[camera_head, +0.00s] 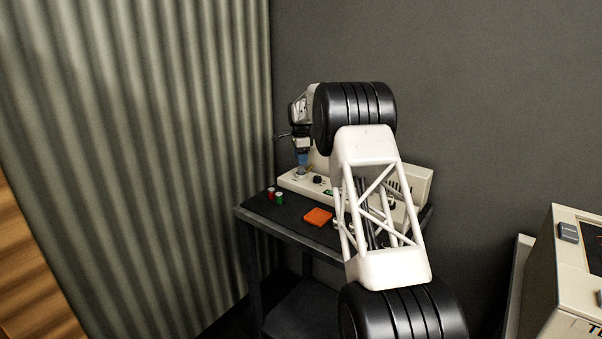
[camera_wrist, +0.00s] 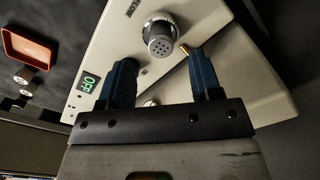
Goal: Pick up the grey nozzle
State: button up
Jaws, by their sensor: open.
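The grey nozzle (camera_wrist: 160,46) is a round piece with a perforated face, set on the cream brewer panel (camera_wrist: 110,50) in the wrist view. My gripper (camera_wrist: 161,58) is open, with its two blue fingers on either side of the nozzle's near edge and apart from it. In the head view my gripper (camera_head: 303,161) points down over the left end of the cream brewer (camera_head: 292,183). A small grey piece shows just below the fingers there, too small to tell clearly. A thin brass tip (camera_wrist: 185,52) shows beside the right finger in the wrist view.
An orange tray (camera_head: 318,216) lies on the dark table (camera_head: 292,231). A black knob (camera_head: 318,180) is on the brewer. A beige machine (camera_head: 570,270) stands at the right.

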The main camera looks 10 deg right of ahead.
aim_at(301, 167)
jog(key=shift+f, duration=2.45)
jog(key=c, duration=1)
jog(key=shift+r, duration=0.2)
jog(key=shift+r, duration=1.6)
jog(key=s+r, duration=0.1)
jog(key=s, duration=1.5)
jog(key=shift+d+r, duration=0.15)
jog(key=shift+r, duration=0.1)
